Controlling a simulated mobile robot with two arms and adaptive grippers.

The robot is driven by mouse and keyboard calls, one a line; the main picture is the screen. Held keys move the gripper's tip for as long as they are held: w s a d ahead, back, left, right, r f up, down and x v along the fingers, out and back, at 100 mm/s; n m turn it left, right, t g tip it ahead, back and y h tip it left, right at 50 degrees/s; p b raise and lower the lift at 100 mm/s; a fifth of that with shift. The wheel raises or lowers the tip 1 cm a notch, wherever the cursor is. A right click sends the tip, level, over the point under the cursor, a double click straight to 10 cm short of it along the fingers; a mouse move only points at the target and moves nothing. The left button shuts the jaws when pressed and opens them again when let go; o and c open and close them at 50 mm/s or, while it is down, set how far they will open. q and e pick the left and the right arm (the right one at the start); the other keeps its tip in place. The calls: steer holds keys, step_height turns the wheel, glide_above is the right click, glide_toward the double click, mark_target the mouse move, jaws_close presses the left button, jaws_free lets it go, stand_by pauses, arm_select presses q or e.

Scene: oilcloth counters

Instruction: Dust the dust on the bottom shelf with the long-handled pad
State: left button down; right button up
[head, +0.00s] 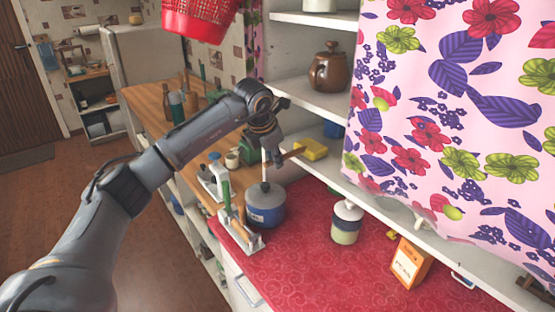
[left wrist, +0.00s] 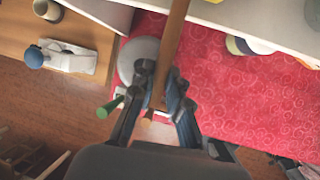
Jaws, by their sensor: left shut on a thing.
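My left gripper (head: 268,152) is shut on the brown wooden handle (left wrist: 171,45) of the long-handled pad. In the left wrist view the handle passes between the fingertips (left wrist: 160,84) and runs up out of the picture. In the head view the yellow pad (head: 312,149) is at the handle's far end, in the opening of the bottom shelf (head: 335,178). I cannot tell whether the pad touches the shelf surface. No dust can be made out; a flowered curtain (head: 455,110) covers much of the shelf. My right gripper is not in view.
Below the gripper, a blue pot with grey lid (head: 265,208) stands on the red oilcloth (head: 310,255). A lidded jar (head: 346,222) and orange box (head: 411,262) stand to its right. A brown pot (head: 328,70) is on the shelf above. A red basket (head: 198,18) hangs overhead.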

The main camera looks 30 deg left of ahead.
arm_select(q)
steer(key=s+d+b, duration=0.1)
steer(key=s+d, duration=0.1)
steer(key=d, duration=0.3)
steer(key=shift+s+d, duration=0.15)
steer(key=shift+d, duration=0.15)
stand_by(0.7)
steer(key=s+a+r+b, duration=0.1)
steer(key=s+a+b, duration=0.4)
steer(key=s, duration=0.8)
steer(key=shift+a+r, duration=0.2)
steer(key=shift+a, duration=0.05)
stand_by(0.5)
